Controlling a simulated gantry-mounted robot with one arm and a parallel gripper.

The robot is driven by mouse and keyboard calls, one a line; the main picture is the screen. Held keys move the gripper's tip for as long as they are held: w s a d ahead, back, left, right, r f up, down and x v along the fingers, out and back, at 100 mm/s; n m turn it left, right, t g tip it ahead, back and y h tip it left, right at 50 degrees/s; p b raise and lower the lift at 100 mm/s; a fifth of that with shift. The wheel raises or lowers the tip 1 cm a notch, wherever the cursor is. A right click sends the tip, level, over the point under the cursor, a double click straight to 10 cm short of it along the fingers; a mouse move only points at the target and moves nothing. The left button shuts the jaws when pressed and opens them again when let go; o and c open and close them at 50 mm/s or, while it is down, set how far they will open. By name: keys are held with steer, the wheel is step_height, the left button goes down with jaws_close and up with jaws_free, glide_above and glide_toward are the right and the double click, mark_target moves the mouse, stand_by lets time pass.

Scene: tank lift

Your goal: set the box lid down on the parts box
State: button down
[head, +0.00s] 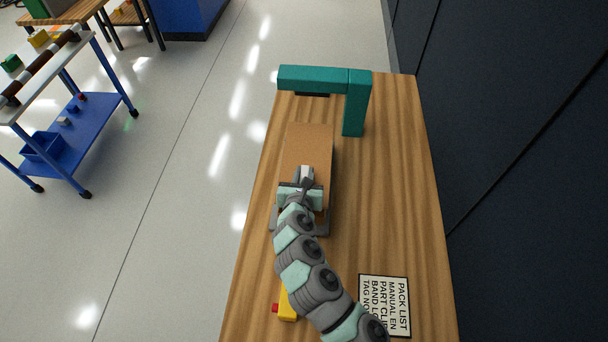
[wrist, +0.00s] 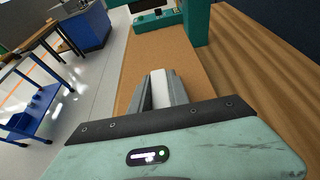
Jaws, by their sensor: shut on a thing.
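The box lid (head: 309,143) is a flat brown panel in the middle of the wooden table in the head view. It also fills the middle of the wrist view (wrist: 145,55). My gripper (head: 306,176) is over the lid, its fingers shut on a pale upright grip on top of it. The fingers and the grip show in the wrist view (wrist: 160,92). The parts box cannot be told apart from the lid; the lid hides what is beneath. I cannot tell whether the lid touches the box.
A teal arch-shaped stand (head: 356,105) is just beyond the lid. A printed pack list (head: 385,305) lies at the near right, and a yellow object with a red end (head: 288,305) is at the near left. A blue cart (head: 75,135) stands off left.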

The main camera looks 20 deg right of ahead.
step_height(320, 180, down, 4)
steer(key=b, duration=0.3)
steer(key=shift+r, duration=0.2)
steer(key=shift+f+b, duration=0.35)
steer(key=shift+f, duration=0.6)
steer(key=c, duration=1.2)
jaws_free()
steer(key=shift+o, duration=0.2)
steer(key=p+v, duration=0.1)
steer(key=v, duration=0.9)
steer(key=shift+s+a+r, duration=0.15)
steer(key=shift+s+r, duration=0.05)
steer(key=shift+s, duration=0.1)
